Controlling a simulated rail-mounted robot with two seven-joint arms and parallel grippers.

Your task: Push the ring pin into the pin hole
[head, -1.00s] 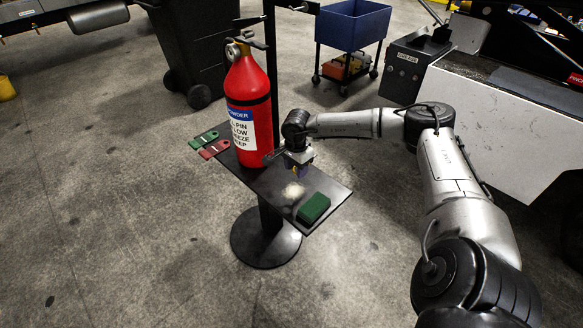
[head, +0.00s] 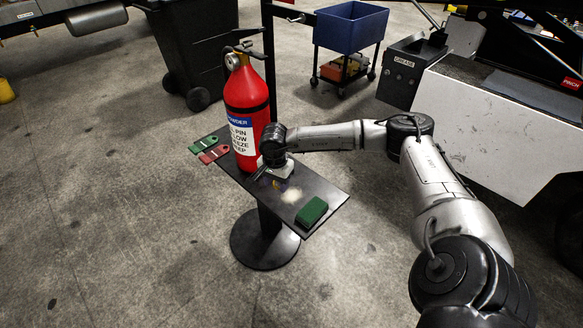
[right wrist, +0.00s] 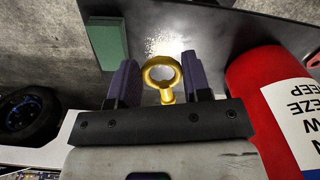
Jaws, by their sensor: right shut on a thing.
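The gold ring pin (right wrist: 162,76) shows between the two purple fingers of my right gripper (right wrist: 157,80) in the right wrist view, its ring facing the camera. The gripper is shut on it. In the head view my right gripper (head: 284,186) is low over the black stand, just right of the red fire extinguisher (head: 245,105). The extinguisher stands upright, with its valve and handles (head: 243,52) on top. I cannot make out the pin hole at this size. The pin's lower end is hidden by the gripper body. My left gripper is not in view.
The black stand top (head: 325,190) carries a dark green block (head: 311,211) at its right end. A green tag (head: 202,142) and a red tag (head: 214,153) lie at its left end. A pale powdery patch (head: 291,196) lies near the gripper. A blue cart (head: 350,28) stands behind.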

